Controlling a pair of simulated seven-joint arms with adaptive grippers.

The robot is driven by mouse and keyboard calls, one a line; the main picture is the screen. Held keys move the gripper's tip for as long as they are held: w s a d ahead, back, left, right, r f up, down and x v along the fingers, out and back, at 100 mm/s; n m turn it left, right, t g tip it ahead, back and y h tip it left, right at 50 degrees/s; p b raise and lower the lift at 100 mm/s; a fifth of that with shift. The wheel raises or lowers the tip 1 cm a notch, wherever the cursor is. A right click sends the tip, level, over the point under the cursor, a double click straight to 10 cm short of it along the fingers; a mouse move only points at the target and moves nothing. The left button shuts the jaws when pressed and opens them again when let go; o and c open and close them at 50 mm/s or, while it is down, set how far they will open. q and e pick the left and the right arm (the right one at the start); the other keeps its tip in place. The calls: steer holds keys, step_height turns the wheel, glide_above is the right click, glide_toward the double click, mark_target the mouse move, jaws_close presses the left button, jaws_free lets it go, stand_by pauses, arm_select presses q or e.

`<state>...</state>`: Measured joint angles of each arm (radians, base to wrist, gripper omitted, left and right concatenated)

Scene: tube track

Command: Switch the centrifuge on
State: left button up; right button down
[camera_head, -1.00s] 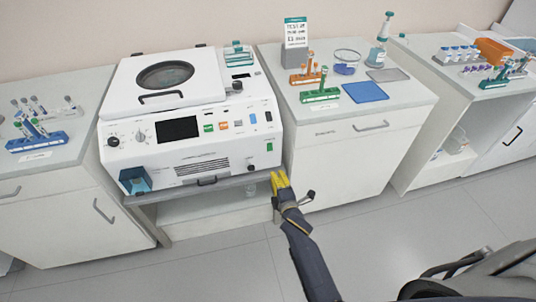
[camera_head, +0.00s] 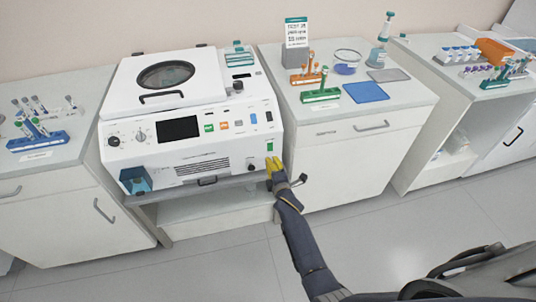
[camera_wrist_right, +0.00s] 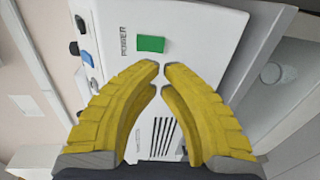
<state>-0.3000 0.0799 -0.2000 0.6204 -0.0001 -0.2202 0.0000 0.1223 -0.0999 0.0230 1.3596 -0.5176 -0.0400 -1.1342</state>
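The white centrifuge (camera_head: 190,112) stands on the bench with its round-windowed lid closed. Its sloped front panel has a dark screen (camera_head: 178,129) and several knobs and buttons. A green power switch (camera_head: 270,146) is at the right end of the panel; in the right wrist view the green switch (camera_wrist_right: 151,44) sits beside the word POWER. My right gripper (camera_head: 272,161), with yellow fingers, is just below the switch in the head view. In the wrist view its fingertips (camera_wrist_right: 161,69) are nearly together, with nothing between them, and appear apart from the switch. My left gripper is not in view.
A cabinet (camera_head: 345,150) to the right carries tube racks, a blue mat (camera_head: 366,92) and a bottle (camera_head: 379,50). A left cabinet (camera_head: 60,190) carries a blue rack (camera_head: 38,141) of tubes. A ledge (camera_head: 200,190) juts out under the centrifuge. The floor in front is clear.

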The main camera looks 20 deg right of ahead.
mark_target(267, 149)
steer(key=shift+w+f, duration=0.2)
steer(key=shift+w, duration=1.2)
steer(key=shift+w+f, duration=0.2)
steer(key=shift+w, duration=1.2)
steer(key=shift+d, duration=0.1)
